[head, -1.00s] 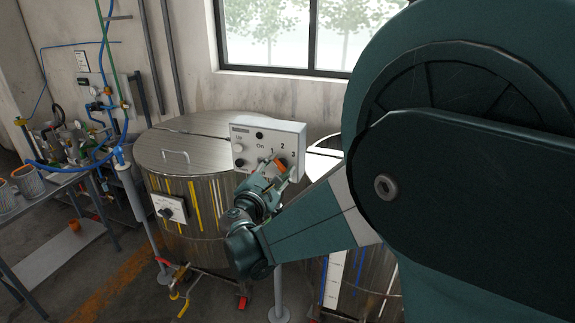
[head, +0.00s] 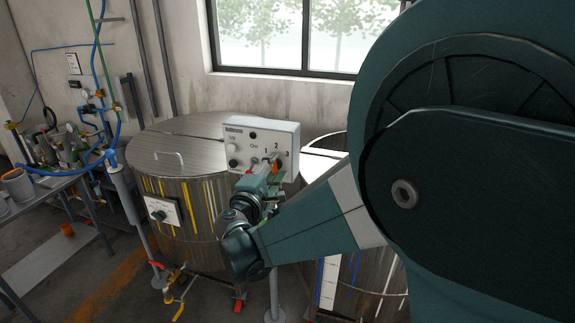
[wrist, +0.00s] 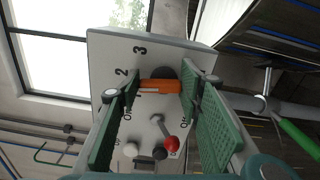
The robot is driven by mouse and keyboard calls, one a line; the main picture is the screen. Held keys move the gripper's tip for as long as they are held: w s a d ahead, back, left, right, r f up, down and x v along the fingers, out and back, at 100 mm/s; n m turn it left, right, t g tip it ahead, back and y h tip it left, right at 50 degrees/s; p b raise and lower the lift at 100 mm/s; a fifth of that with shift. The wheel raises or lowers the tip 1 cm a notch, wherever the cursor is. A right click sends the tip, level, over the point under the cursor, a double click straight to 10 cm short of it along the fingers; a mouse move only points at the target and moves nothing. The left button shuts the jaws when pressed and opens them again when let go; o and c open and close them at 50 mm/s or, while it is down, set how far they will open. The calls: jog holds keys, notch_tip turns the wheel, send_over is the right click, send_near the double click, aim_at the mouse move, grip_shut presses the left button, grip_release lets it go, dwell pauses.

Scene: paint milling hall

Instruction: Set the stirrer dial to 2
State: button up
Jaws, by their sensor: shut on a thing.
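The stirrer control box (head: 240,133) is a pale grey panel above the steel vats, with its numerals 1 and 2 showing in the head view. In the wrist view the box (wrist: 185,55) appears turned, with 3, 2 and 1 along the left of the dial. The dial has an orange grip bar (wrist: 158,87) on a dark round base; the bar also shows in the head view (head: 277,166). My gripper (wrist: 162,82) is shut on the orange bar, a green pad on either side. The bar's left end is near 1 and 2; its exact setting I cannot tell.
A red-tipped lever (wrist: 172,144), a white knob (wrist: 131,149) and a dark knob (wrist: 160,153) sit on the same panel, close to my fingers. A lidded steel vat (head: 190,190) stands below left. A cluttered bench (head: 35,185) is at the far left.

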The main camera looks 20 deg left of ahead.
jog(key=shift+m, duration=0.8)
jog(key=o, duration=0.9)
jog(key=shift+s, duration=0.15)
jog(key=s, duration=1.2)
